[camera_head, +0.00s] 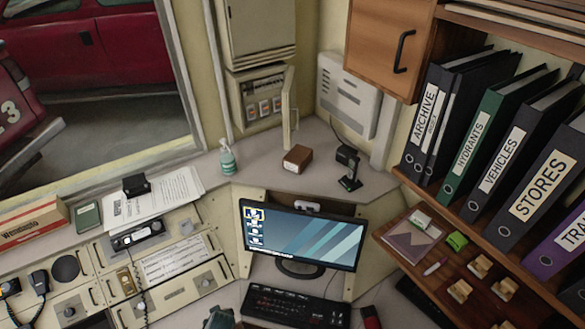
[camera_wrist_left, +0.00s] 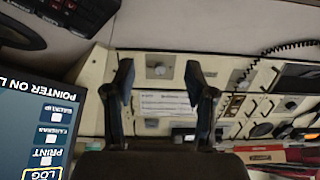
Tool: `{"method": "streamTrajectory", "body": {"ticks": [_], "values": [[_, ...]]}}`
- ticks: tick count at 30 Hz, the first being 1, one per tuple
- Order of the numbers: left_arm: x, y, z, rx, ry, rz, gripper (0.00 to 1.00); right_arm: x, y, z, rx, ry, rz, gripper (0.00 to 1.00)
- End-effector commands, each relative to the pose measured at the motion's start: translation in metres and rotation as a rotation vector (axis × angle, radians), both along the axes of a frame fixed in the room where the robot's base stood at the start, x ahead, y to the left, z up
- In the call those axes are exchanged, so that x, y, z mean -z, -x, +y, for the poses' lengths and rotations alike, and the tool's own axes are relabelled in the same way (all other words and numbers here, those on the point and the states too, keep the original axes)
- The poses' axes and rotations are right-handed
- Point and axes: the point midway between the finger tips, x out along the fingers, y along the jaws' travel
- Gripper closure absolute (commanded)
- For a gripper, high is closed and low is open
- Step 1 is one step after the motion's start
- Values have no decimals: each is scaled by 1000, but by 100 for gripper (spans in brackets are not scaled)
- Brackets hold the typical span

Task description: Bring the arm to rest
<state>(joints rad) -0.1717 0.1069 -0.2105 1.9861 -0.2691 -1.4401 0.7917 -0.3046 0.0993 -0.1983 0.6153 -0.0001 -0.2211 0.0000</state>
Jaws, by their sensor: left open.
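My left gripper (camera_wrist_left: 159,72) is open in the left wrist view, its two dark fingers apart with nothing between them. Beyond the fingers are the cream console panel (camera_wrist_left: 225,95) and a white label sheet (camera_wrist_left: 163,104). In the head view a dark part at the bottom edge, in front of the keyboard (camera_head: 292,306), looks like the tip of my left gripper (camera_head: 218,318); most of the arm is out of frame. My right gripper is in neither view.
The monitor (camera_head: 300,237) stands near the dark part, and its screen (camera_wrist_left: 40,130) shows at the left wrist view's left. A shelf of binders (camera_head: 495,150) is at right.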

Motion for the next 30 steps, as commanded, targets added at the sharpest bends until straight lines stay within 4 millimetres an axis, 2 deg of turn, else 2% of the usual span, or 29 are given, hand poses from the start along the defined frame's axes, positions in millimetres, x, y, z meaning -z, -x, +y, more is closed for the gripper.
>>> {"method": "streamTrajectory", "body": {"ticks": [1,3,11,17,20,23,26,27,29,30], "values": [[0,0,1,0,0,0,45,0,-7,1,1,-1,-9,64],[15,2,1,21,-4,15,45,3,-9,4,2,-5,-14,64],[70,9,-7,115,-19,69,45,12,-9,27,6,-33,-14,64],[136,28,-14,220,-25,132,45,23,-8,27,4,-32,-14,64],[178,44,-16,286,-24,169,45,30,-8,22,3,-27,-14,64],[232,71,-15,364,-15,216,45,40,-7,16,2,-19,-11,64],[299,115,-11,461,0,271,45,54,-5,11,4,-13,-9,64],[325,137,-10,501,6,293,45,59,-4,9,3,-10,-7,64],[361,173,-7,557,18,323,45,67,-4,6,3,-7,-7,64],[383,197,-4,590,25,341,45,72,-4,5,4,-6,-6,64]]}}
